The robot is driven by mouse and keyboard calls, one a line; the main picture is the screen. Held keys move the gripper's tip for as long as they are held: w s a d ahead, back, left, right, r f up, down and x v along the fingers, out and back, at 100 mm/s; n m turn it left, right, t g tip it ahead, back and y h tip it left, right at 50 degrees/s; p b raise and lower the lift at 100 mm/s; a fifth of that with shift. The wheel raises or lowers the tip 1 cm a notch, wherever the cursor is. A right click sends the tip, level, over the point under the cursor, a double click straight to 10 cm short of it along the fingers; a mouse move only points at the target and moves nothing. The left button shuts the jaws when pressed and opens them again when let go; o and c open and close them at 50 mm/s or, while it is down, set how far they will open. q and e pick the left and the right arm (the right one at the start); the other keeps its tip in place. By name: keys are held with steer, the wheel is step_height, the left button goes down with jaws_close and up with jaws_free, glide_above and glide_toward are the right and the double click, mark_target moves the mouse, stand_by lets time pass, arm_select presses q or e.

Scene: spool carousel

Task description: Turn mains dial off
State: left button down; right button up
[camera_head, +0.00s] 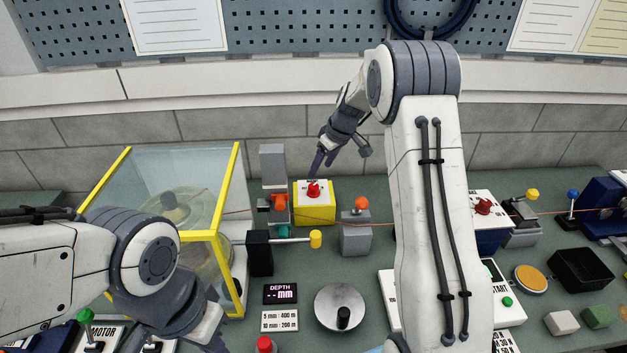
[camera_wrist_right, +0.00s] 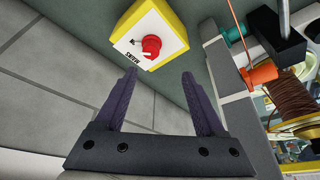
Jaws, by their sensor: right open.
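The mains dial is a red knob (camera_head: 313,190) on a yellow box with a white top (camera_head: 314,213), standing on the bench near the back wall. In the right wrist view the red knob (camera_wrist_right: 151,47) sits on the white face marked MAINS, ahead of the fingertips. My right gripper (camera_head: 322,165) is above and just behind the box, pointing down. In the right wrist view its fingers (camera_wrist_right: 158,74) are apart with nothing between them, not touching the knob. My left gripper (camera_head: 213,342) is only partly in view at the bottom edge, largely hidden by its arm.
A yellow-framed clear guard (camera_head: 240,190) stands left of the box. A grey post (camera_head: 273,165) and an orange-knobbed grey block (camera_head: 356,236) flank it. A thin wire runs nearby. Another red knob (camera_head: 483,206) is on a separate box to the right, beyond my right arm.

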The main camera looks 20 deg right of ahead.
mark_target(314, 185)
steer(key=p+x, duration=0.1)
steer(key=x, duration=0.2)
steer(key=d+p+x, duration=0.1)
steer(key=x, duration=0.2)
steer(key=w+p+x, duration=0.1)
steer(key=p+x, duration=0.1)
steer(key=x, duration=0.2)
steer(key=shift+d, duration=0.25)
steer(key=shift+w+f, duration=0.1)
steer(key=shift+f, duration=0.25)
jaws_close()
